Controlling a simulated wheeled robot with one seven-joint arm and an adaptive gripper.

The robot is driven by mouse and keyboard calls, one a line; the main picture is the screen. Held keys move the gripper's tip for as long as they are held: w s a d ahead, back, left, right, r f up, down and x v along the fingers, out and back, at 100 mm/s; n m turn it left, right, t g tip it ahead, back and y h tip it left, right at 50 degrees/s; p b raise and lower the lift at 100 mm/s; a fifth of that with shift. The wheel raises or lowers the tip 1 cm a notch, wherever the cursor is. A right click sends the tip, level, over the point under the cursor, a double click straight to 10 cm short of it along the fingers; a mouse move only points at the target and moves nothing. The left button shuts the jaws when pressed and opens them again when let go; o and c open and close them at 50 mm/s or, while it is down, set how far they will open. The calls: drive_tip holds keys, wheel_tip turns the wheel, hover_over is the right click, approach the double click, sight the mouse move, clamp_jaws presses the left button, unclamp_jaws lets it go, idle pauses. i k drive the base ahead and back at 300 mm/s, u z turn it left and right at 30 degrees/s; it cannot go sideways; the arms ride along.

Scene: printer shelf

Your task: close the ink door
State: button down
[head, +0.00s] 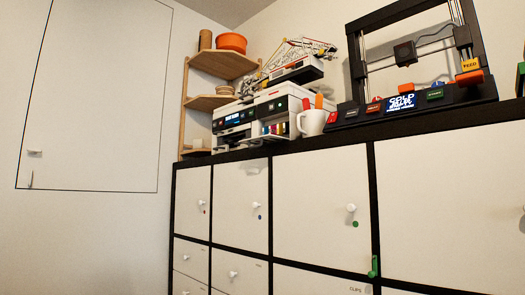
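A white and dark printer (235,115) stands on top of the cabinet, left of the middle of the head view, with a small lit display on its front. In the right part of its front, a recess shows several small coloured ink cartridges (274,129), so the ink compartment is uncovered. A pale flap or ledge lies below the cartridges; it is too small to tell whether this is the ink door. The white mug partly hides the printer's right end. My gripper is not in view.
Further right is a black 3D printer (415,108). White cabinet doors (318,212) with knobs fill the front below.

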sight(258, 142)
drive_tip(key=u, duration=0.05)
drive_tip(key=k, duration=0.5)
drive_tip(key=u, duration=1.65)
drive_tip(key=i, duration=0.8)
drive_tip(key=z, duration=2)
